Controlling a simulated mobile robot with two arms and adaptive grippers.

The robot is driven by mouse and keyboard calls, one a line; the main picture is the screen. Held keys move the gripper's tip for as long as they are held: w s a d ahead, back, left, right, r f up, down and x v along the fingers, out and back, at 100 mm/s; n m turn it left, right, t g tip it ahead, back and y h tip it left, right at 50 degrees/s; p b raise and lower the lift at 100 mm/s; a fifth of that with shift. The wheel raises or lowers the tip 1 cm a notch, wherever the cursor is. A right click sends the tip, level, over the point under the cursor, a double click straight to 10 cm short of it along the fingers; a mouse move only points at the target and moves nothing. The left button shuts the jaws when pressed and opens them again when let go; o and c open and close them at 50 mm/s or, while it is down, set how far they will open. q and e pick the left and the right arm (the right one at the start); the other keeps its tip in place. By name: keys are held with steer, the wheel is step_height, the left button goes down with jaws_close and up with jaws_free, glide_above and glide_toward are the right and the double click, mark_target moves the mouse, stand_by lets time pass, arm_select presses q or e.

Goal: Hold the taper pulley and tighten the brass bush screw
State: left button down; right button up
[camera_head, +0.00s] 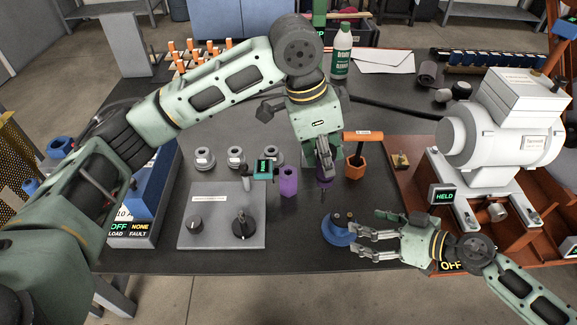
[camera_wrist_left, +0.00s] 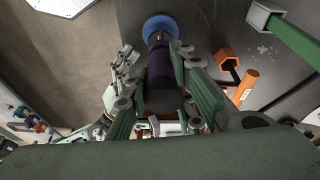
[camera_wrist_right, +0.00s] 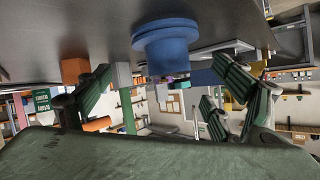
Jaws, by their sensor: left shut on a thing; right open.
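A blue stepped pulley (camera_head: 338,234) stands on the dark bench, with small dark parts on its top. It also shows in the right wrist view (camera_wrist_right: 165,45). My right gripper (camera_head: 366,226) is open at the pulley's right side, its fingers pointing at it; I cannot tell whether they touch. My left gripper (camera_head: 325,168) is shut on a purple-handled driver (camera_head: 325,184), held upright with its thin tip downward, behind and above the pulley. The dark purple handle shows between the fingers in the left wrist view (camera_wrist_left: 158,75). The brass screw cannot be made out.
A purple holder (camera_head: 288,182) stands left of the driver. An orange holder (camera_head: 355,167) with an orange T-handle tool (camera_head: 362,136) stands right of it. A grey panel with knobs (camera_head: 215,225) lies left; a white motor (camera_head: 500,135) and "HELD" display (camera_head: 443,196) stand right.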

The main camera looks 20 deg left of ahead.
mark_target(345, 219)
steer(key=x, duration=0.7)
steer(key=shift+w+a+f, duration=0.1)
steer(key=shift+a, duration=0.1)
arm_select(q)
steer(key=w+d+r+m+g, duration=0.1)
steer(key=w+d+r+m, duration=0.1)
steer(key=d+r+m, duration=0.2)
steer(key=d+m, duration=0.3)
steer(key=shift+w+d+g, duration=0.2)
steer(key=shift+g, duration=0.2)
arm_select(e)
steer(key=c, duration=1.6)
steer(key=o, duration=1.8)
arm_select(q)
steer(key=shift+f, duration=0.1)
